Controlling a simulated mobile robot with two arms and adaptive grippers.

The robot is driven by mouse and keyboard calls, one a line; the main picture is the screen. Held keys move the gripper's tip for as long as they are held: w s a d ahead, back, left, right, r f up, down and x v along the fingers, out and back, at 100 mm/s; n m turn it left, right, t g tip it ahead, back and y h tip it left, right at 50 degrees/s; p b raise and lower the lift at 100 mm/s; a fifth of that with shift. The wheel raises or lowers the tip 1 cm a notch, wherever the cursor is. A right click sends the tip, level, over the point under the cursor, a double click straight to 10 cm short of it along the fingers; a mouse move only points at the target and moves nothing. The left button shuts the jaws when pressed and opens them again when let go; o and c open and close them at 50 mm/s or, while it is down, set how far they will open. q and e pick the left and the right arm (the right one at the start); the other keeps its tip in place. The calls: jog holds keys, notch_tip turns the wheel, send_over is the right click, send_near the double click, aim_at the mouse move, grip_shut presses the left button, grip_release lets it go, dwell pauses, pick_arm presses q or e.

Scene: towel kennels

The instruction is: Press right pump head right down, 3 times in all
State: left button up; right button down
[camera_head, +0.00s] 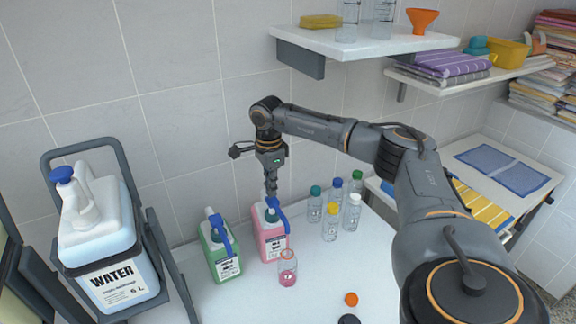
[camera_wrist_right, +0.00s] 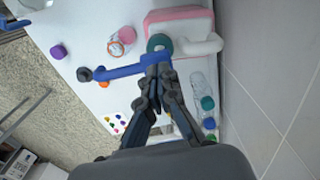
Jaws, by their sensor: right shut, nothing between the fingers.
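The right pump bottle is a pink jug (camera_head: 271,243) with a white label and a blue pump head (camera_head: 276,210). Its blue spout (camera_wrist_right: 122,72) shows in the wrist view, with the teal collar (camera_wrist_right: 159,43) beside it. My right gripper (camera_head: 271,190) points down at the top of this pump head, fingers shut and empty. In the wrist view its fingertips (camera_wrist_right: 158,72) overlap the pump head; I cannot tell whether they touch it. A clear glass (camera_head: 288,262) with pink liquid in its bottom stands in front of the jug. My left gripper is out of view.
A green jug (camera_head: 222,258) with a blue pump stands just left. Several capped clear bottles (camera_head: 331,222) stand to the right. An orange cap (camera_head: 351,299) lies on the white table near the front. A large water canister (camera_head: 103,250) is at the left. A shelf (camera_head: 350,44) hangs above.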

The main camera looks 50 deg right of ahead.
aim_at(271, 199)
jog(key=shift+f+b, duration=1.3)
jog(key=shift+f, duration=1.05)
jog(key=shift+r, duration=0.15)
jog(key=shift+r+p, duration=1.95)
jog(key=shift+r, duration=0.55)
jog(key=shift+f, duration=0.15)
